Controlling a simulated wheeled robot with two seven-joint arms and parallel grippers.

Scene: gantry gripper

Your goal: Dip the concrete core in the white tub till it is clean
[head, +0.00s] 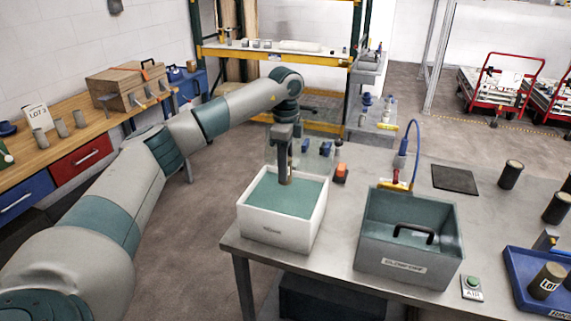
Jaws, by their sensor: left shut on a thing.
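The white tub (282,236) stands on the left end of the grey metal table and holds greenish liquid (278,200). My left gripper (286,172) points down over the tub, shut on a small brownish core (286,178), which is mostly hidden by the fingers. The core's lower end is at or just above the liquid; I cannot tell whether it touches. My right gripper is not in view.
A grey bin (408,250) with a black handle stands right of the tub. A blue hose nozzle (402,160) rises behind it. A black mat (455,179) lies behind.

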